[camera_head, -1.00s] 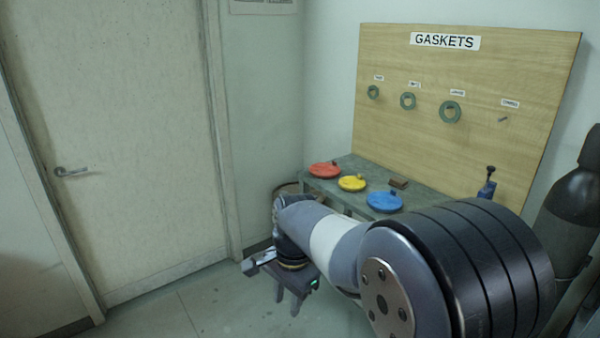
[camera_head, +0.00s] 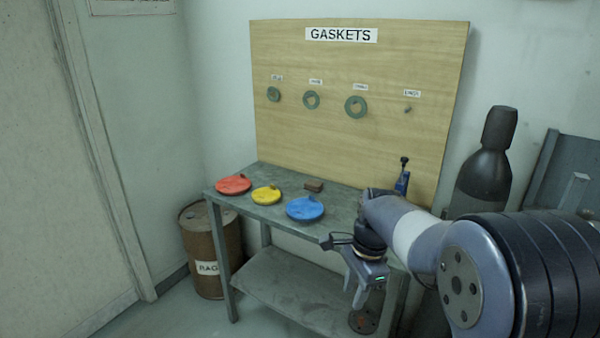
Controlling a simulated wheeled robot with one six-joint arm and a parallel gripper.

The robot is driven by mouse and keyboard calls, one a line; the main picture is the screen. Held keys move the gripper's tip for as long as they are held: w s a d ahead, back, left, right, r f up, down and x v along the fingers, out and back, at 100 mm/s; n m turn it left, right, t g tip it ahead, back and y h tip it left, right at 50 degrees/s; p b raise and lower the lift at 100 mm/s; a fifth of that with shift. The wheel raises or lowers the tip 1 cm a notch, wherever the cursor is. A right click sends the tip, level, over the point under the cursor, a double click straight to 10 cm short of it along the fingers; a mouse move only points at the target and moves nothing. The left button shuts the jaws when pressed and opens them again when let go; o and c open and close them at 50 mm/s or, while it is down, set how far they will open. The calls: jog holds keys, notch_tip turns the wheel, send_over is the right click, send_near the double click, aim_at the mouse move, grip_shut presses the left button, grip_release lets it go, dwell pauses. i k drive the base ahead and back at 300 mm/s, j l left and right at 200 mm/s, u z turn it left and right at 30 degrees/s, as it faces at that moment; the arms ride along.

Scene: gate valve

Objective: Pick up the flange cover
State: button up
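Three round flange covers lie flat on the grey metal table: a red one (camera_head: 233,185) at the left, a smaller yellow one (camera_head: 266,196) in the middle, and a blue one (camera_head: 305,208) at the right. Each seems to have a small raised part on top. Which cover the task means cannot be told. My gripper (camera_head: 352,285) hangs in front of the table's right part, to the right of and lower in the picture than the blue cover. Its fingers point down and seem apart, with nothing seen between them.
The table (camera_head: 330,228) has a lower shelf (camera_head: 290,285). Behind stands a gasket board (camera_head: 350,65) with hanging rings. A rusty rag drum (camera_head: 205,245) stands left, a dark cylinder (camera_head: 485,175) right.

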aim_at(231, 185)
jog(key=i+j+z, duration=0.3)
jog(key=j+z, duration=0.3)
jog(key=j, duration=0.15)
jog(key=i+j+z, duration=0.3)
jog(key=j, duration=0.15)
jog(key=j+z, duration=0.25)
jog(key=j, duration=0.15)
jog(key=j+z, duration=0.3)
jog(key=j, duration=0.2)
jog(key=j+z, duration=0.1)
jog(key=j, duration=1.65)
jog(key=j+z, duration=0.15)
jog(key=j, duration=1.55)
jog(key=k, duration=0.1)
